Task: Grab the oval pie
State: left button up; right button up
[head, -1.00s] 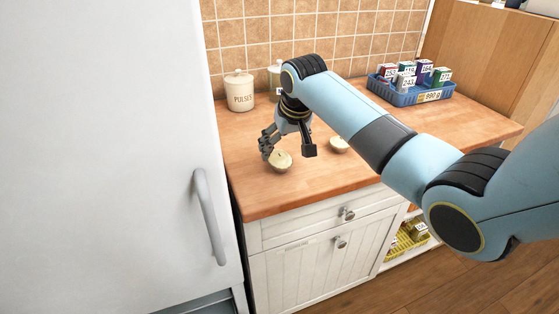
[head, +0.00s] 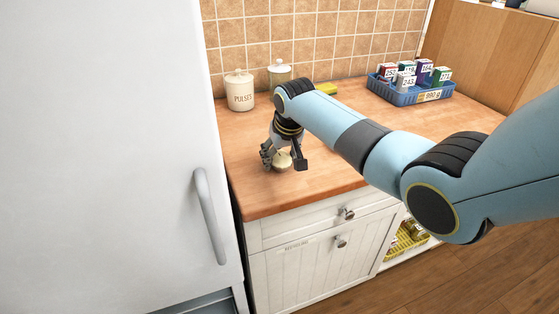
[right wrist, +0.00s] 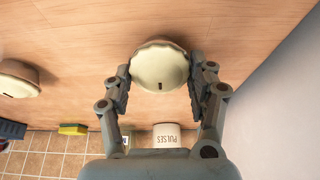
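A small pale-topped pie with a brown base sits on the wooden counter; the pie shows in the head view (head: 281,162) and in the right wrist view (right wrist: 160,67). My right gripper (head: 284,161) is over it, pointing down. In the right wrist view the fingers of my right gripper (right wrist: 160,65) are apart, one on each side of the pie, and seem not to press on it. A second pie (right wrist: 18,78) shows at the left edge of the right wrist view; my arm hides it in the head view. I cannot tell which is oval. My left gripper is not in view.
A PULSES jar (head: 239,91) and another jar (head: 279,74) stand by the tiled wall. A blue crate (head: 410,95) of small boxes is at the back right. A yellow-green item (head: 327,89) lies behind my arm. A white fridge (head: 110,150) stands close on the left.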

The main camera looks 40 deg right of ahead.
jog(key=c, duration=0.6)
jog(key=shift+r, duration=0.15)
